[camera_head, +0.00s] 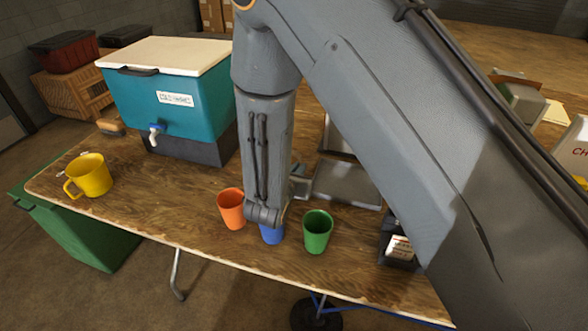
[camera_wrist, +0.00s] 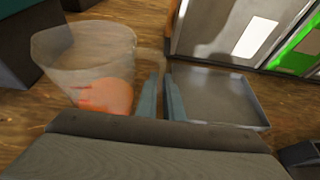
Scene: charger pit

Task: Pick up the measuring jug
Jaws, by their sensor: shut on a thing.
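The measuring jug (camera_wrist: 80,50) is clear and see-through and fills the left of the wrist view, with an orange shape showing through its lower part. Its handle is on the side toward my gripper (camera_wrist: 160,80). The two grey fingers are close together at the handle, shut on it. The jug looks upright; whether its base touches the table I cannot tell.
An orange cup (camera_head: 231,209), a partly hidden blue cup (camera_head: 272,235) and a green cup (camera_head: 316,232) stand near the table's front edge. A grey tray (camera_head: 346,184) lies behind them. A teal cooler (camera_head: 190,117) and a yellow mug (camera_head: 90,177) are left.

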